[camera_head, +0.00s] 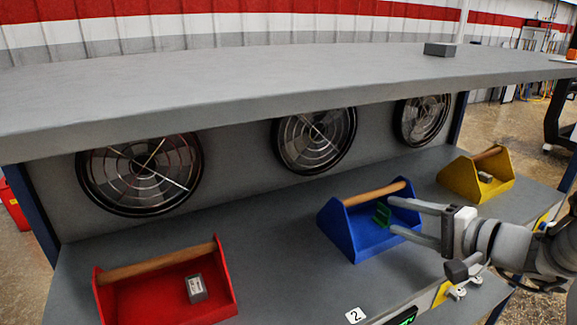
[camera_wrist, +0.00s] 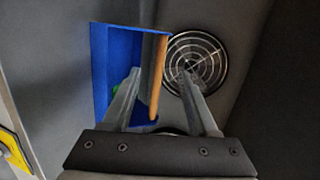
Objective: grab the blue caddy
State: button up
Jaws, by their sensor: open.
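The blue caddy (camera_head: 352,232) stands on the lower grey shelf, right of the middle in the head view. It has a wooden handle bar (camera_head: 374,193) across its top and a small green item (camera_head: 382,214) inside. My gripper (camera_head: 390,215) is open, its two fingers reaching over the caddy from the right. In the wrist view the blue caddy (camera_wrist: 103,75) lies beyond the fingers. The wooden handle (camera_wrist: 158,75) shows between the two open fingertips (camera_wrist: 161,72). I cannot tell whether the fingers touch it.
A red caddy (camera_head: 226,272) with a small grey box stands at the left, and a yellow caddy (camera_head: 462,180) stands at the right. The upper shelf (camera_head: 250,85) overhangs the lower shelf (camera_head: 285,255). Round fans (camera_head: 315,140) line the back wall. Bare shelf separates the caddies.

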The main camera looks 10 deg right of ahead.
jog(key=d+m+t+h, duration=0.2)
jog(key=d, duration=0.2)
jog(key=x, duration=1.7)
jog(key=shift+w+d+f, duration=0.15)
jog(key=shift+d+f, duration=0.05)
jog(key=shift+d, duration=0.1)
grip_shut()
jog(key=shift+r, duration=0.1)
dwell(0.4)
